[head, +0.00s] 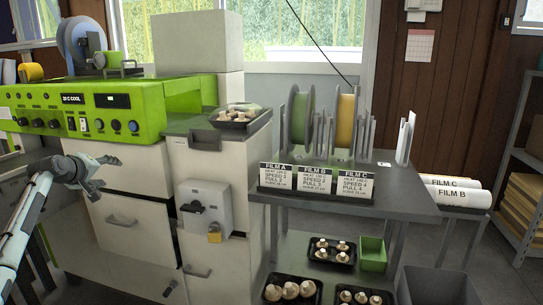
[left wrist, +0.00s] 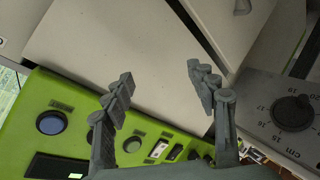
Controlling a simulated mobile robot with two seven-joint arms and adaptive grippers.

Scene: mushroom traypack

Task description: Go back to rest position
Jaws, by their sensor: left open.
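My left gripper (head: 88,176) is in front of the cream cabinet drawers, just below the green control panel (head: 95,111), at the left of the head view. In the left wrist view its two fingers (left wrist: 165,98) are spread apart with nothing between them. The green panel with its buttons also shows there (left wrist: 130,150), behind the fingers. My right gripper is in neither view.
A black tray of mushrooms (head: 235,118) sits on the machine. A grey table (head: 400,205) holds film reels and three cards. Several mushroom trays and a green bin (head: 373,255) are on the shelf below.

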